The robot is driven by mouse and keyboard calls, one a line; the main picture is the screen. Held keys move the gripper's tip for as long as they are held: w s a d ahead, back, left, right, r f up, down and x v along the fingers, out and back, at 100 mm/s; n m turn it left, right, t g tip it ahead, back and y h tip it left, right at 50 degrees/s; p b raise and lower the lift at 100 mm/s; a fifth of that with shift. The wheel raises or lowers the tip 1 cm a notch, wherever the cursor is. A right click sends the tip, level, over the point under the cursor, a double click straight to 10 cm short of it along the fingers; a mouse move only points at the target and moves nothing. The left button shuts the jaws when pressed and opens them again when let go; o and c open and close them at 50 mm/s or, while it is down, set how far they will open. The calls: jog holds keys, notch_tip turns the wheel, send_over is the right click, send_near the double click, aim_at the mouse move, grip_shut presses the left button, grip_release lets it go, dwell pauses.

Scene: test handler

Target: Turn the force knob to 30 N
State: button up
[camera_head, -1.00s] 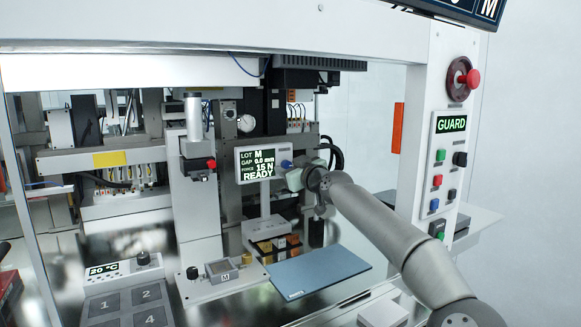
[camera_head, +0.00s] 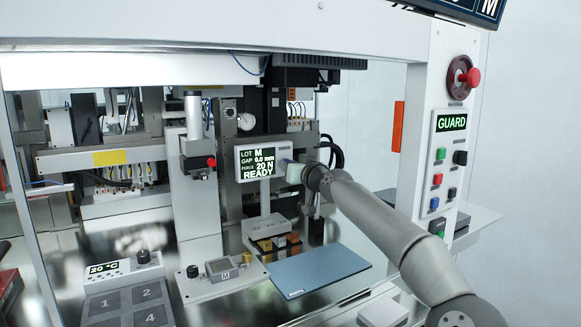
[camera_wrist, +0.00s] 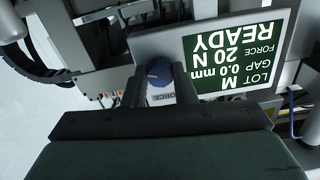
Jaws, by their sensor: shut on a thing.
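The display panel (camera_head: 256,163) shows LOT M, GAP 0.0 mm, FORCE 20 N and READY. Its screen also shows upside down in the wrist view (camera_wrist: 238,50). The blue force knob (camera_wrist: 159,71) is on the panel beside the screen, above a FORCE label. My gripper (camera_wrist: 160,86) is shut on the knob, one finger on each side of it. In the head view my gripper (camera_head: 289,170) reaches the panel's right edge from the right and covers most of the knob.
A blue-grey pad (camera_head: 318,270) lies on the bench below my arm. A block with small coloured parts (camera_head: 270,230) stands under the panel. The GUARD panel (camera_head: 451,123) with buttons and a red stop button is on the right post. A 20 °C controller (camera_head: 103,268) sits at the lower left.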

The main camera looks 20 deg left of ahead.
jog(key=m+p, duration=0.1)
jog(key=m, duration=1.2)
dwell(0.4)
jog(key=o, duration=1)
jog(key=shift+b+v, duration=5.75)
jog(key=shift+v, duration=3)
